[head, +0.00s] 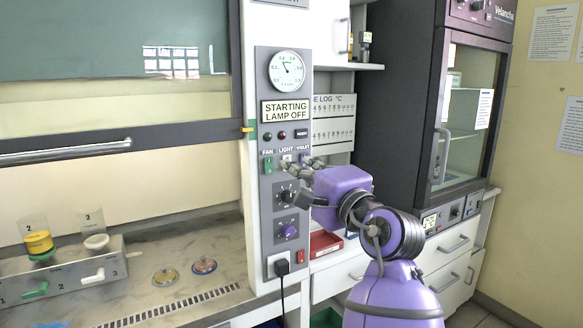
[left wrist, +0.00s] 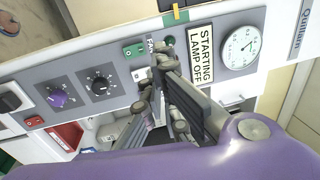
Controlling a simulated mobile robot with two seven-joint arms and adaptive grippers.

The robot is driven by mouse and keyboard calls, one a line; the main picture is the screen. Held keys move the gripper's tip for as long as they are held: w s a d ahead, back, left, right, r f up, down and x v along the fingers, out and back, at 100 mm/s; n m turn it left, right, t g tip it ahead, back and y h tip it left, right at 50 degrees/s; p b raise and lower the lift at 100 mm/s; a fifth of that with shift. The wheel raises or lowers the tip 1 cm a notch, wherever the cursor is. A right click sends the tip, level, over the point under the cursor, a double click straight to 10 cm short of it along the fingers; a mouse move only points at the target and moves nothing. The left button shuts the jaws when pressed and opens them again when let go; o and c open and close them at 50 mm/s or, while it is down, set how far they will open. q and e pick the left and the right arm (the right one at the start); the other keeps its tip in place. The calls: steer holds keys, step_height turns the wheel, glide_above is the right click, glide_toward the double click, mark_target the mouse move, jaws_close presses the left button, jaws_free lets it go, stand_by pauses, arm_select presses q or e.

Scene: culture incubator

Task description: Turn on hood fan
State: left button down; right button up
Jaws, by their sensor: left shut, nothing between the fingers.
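The hood's control panel (head: 263,220) stands at the middle of the head view. Its green fan switch (head: 268,165) sits under the label FAN, left of the LIGHT and VIOLET labels. The green switch also shows in the left wrist view (left wrist: 134,50). My left gripper (head: 291,166) is shut and empty, its fingertips close to the panel by the light switch, just right of the fan switch. In the left wrist view, the fingertips (left wrist: 156,72) partly hide the switch row. I cannot tell whether they touch the panel. My right gripper is out of view.
A round gauge (head: 287,71) and a sign (head: 285,111) reading "STARTING LAMP OFF" are above the switches. Two knobs (head: 287,197) and a plugged-in cord (head: 282,268) are below. The hood's sash (head: 110,146) is raised at left. A glass-door cabinet (head: 465,120) stands at right.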

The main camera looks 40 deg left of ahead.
arm_select(q)
steer(key=v, duration=0.2)
steer(key=r+v, duration=0.1)
steer(key=v, duration=0.1)
steer(key=shift+s+d+b, duration=0.1)
steer(key=shift+d+b, duration=0.05)
steer(key=shift+b, duration=0.15)
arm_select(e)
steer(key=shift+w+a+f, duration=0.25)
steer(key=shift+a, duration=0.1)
